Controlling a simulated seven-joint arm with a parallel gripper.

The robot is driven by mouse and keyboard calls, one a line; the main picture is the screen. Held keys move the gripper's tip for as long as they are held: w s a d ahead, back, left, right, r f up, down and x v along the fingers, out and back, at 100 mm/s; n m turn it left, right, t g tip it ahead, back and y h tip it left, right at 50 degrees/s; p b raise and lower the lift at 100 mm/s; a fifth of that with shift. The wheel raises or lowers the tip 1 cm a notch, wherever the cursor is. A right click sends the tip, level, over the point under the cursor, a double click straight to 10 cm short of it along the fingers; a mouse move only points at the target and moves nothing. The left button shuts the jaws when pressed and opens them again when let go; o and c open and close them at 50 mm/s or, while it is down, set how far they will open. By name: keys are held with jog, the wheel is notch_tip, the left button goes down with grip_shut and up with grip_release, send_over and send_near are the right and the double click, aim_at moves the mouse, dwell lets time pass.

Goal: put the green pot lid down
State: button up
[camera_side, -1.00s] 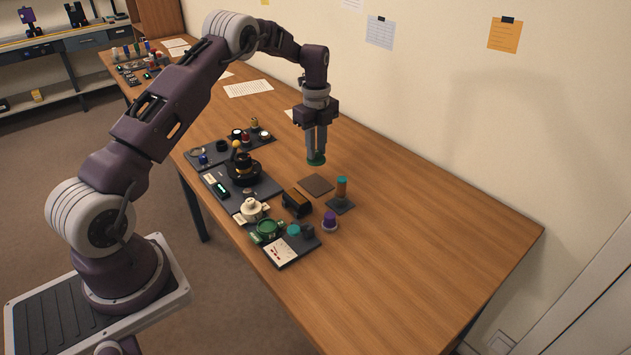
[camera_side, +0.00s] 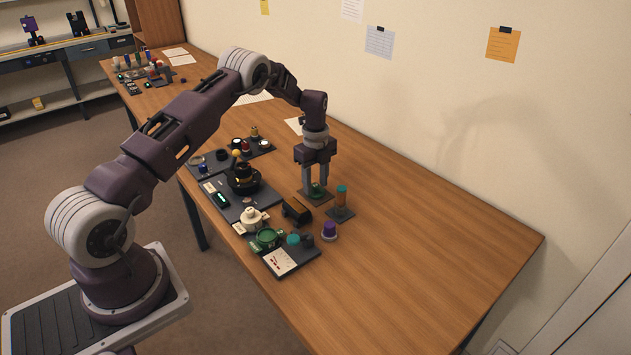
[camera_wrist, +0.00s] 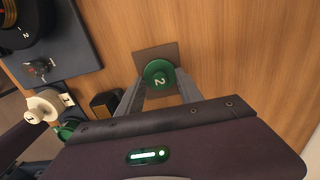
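The green pot lid (camera_side: 316,190) sits on a flat brown square pad (camera_side: 322,200) on the table. In the wrist view the fingertips (camera_wrist: 160,85) reach to the near edges of the lid, partly hiding the pad.
A dark box (camera_side: 297,211) is close in front, and a purple-topped cap (camera_side: 330,231) stands nearer the camera. Trays of parts (camera_side: 240,207) lie left. The table's right side is clear.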

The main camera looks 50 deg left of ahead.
notch_tip(320, 180, up, 12)
notch_tip(320, 180, up, 12)
jog(key=n+t, duration=0.1)
jog(key=n, duration=0.3)
send_over(316, 185)
jog(key=s+d, duration=0.4)
jog(key=d, duration=0.2)
jog(key=s+d+r+n+t, duration=0.2)
jog(key=s+d+r+n, duration=0.3)
jog(key=s+d+r, duration=0.4)
jog(key=s+d+f+n+t, duration=0.1)
jog(key=s+d+n, duration=0.2)
jog(key=s, duration=0.8)
jog(key=s+d+f+n+t, duration=0.1)
jog(key=s+d+n, duration=0.2)
jog(key=s, duration=0.9)
jog(key=n, duration=0.3)
jog(key=shift+d+t, duration=0.3)
jog(key=shift+d, duration=0.1)
